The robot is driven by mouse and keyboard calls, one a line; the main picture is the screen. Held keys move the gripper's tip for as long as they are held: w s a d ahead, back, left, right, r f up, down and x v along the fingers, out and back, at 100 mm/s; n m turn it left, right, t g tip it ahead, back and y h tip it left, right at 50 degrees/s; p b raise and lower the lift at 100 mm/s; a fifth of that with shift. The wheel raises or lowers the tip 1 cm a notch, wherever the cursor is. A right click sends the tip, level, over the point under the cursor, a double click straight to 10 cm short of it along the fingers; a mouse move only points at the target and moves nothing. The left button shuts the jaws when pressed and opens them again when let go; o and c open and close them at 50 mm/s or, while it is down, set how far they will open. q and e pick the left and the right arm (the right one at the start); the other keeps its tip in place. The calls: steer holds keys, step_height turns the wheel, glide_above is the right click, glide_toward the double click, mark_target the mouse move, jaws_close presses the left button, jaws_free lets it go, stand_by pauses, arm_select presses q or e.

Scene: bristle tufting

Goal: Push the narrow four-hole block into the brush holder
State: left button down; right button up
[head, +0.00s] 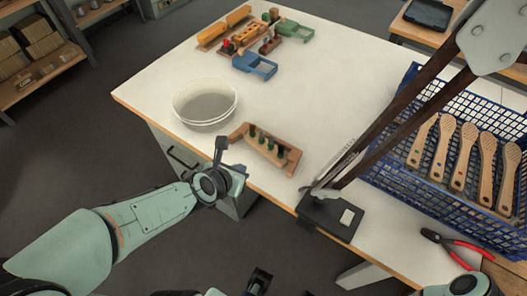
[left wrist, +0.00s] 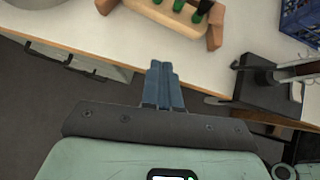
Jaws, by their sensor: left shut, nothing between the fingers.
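A wooden holder (head: 292,163) with raised end pieces lies near the table's front edge. A wooden bar (head: 270,151) with several dark green upright pieces sits between its ends; I cannot tell whether this is the narrow four-hole block. The bar also shows at the top of the left wrist view (left wrist: 165,18), cut off by the frame. My left gripper (head: 220,145) is shut and empty, close to the holder's left end and apart from it; its fingers (left wrist: 163,72) point towards the bar. A dark part at the bottom edge may be my right gripper (head: 259,279), mostly cut off.
A white bowl (head: 205,113) stands left of the holder. A black-based stand (head: 330,214) is to its right, with a blue crate (head: 440,190) of wooden brushes beyond. Red-handled pliers (head: 460,245) lie front right. Coloured trays (head: 255,68) are at the back; the middle right is clear.

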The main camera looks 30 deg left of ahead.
mark_target(263, 148)
arm_select(q)
steer(key=p+x, duration=0.3)
steer(key=x, duration=0.2)
steer(key=shift+w+a+f, duration=0.1)
steer(key=shift+f, duration=0.05)
steer(key=x, duration=0.4)
steer(key=shift+f, duration=0.2)
steer(key=w, duration=0.1)
steer(key=w+p, duration=0.1)
steer(key=w, duration=0.1)
steer(key=shift+w+a+r, duration=0.15)
steer(key=shift+w, duration=0.5)
steer(key=shift+w+a, duration=0.15)
steer(key=shift+w, duration=0.85)
